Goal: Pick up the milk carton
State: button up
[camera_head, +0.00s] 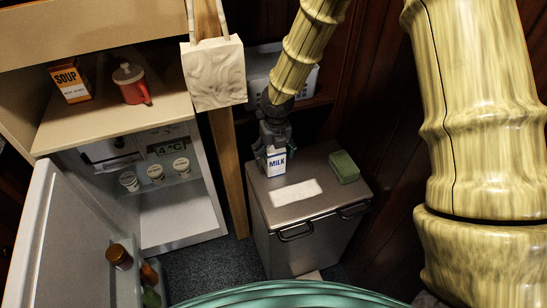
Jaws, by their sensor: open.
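A small white and blue milk carton (276,164) stands on top of the grey metal bin-like cabinet (318,222), near its back left. Its printed front faces me. My gripper (273,148) comes down from above and is at the carton's upper part, with its fingers open around or just beside the top. The carton's top is partly hidden by the gripper, so I cannot tell whether the fingers touch it.
A green block (344,166) and a white label or cloth (296,193) lie on the same cabinet top. An open fridge (180,212) with several cups is at left. A soup box (70,84) and red pitcher (131,84) stand above it. A wooden post (229,165) is close left.

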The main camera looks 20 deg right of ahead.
jog(key=shift+c, duration=0.2)
jog(key=c, duration=1.3)
jog(key=shift+c, duration=0.2)
